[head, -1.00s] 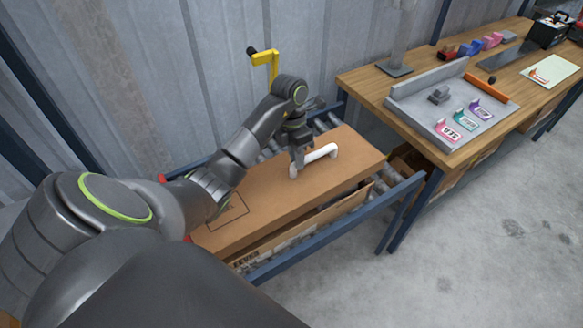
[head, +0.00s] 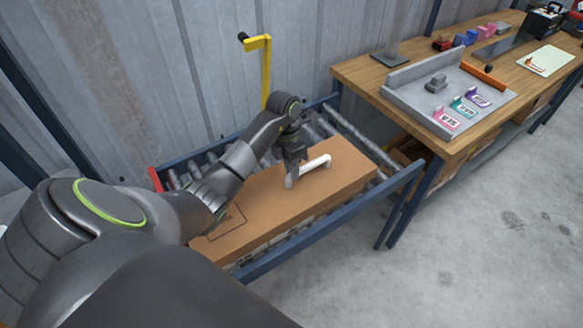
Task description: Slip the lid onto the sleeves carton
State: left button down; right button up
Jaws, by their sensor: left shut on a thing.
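The brown cardboard lid (head: 340,182) has a white bar handle (head: 316,163) on top. My left gripper (head: 290,180) is shut on the near-left end of that handle. The lid sits over the sleeves carton (head: 287,236) on the roller conveyor. Only a narrow strip of the carton's front side, with a bit of dark print, shows below the lid's front edge. The far side of the lid is partly hidden by my left arm, so I cannot tell how evenly it sits there. My right gripper is out of view.
The conveyor's blue rails (head: 320,229) run close along the carton, with bare rollers (head: 345,130) behind it. A yellow crank post (head: 266,70) stands at the back. The wooden workbench (head: 400,105) at right holds a grey tray (head: 425,105) with coloured tags.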

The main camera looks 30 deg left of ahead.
pick_arm(q)
jog(key=c, duration=1.3)
grip_release()
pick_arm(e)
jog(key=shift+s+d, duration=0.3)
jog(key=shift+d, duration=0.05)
pick_arm(q)
jog(key=shift+r, duration=0.15)
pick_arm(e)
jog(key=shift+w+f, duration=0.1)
pick_arm(q)
jog(key=shift+r, duration=0.25)
jog(key=r+p, duration=0.2)
jog(key=r, duration=0.1)
jog(key=a+r+p, duration=0.1)
jog(key=r+p, duration=0.1)
jog(key=r, duration=0.2)
jog(key=a+r+p, duration=0.1)
jog(key=r+p, duration=0.1)
jog(key=r, duration=0.2)
jog(key=shift+w+r+p, duration=0.1)
jog(key=shift+w+p, duration=0.2)
jog(key=shift+w, duration=0.05)
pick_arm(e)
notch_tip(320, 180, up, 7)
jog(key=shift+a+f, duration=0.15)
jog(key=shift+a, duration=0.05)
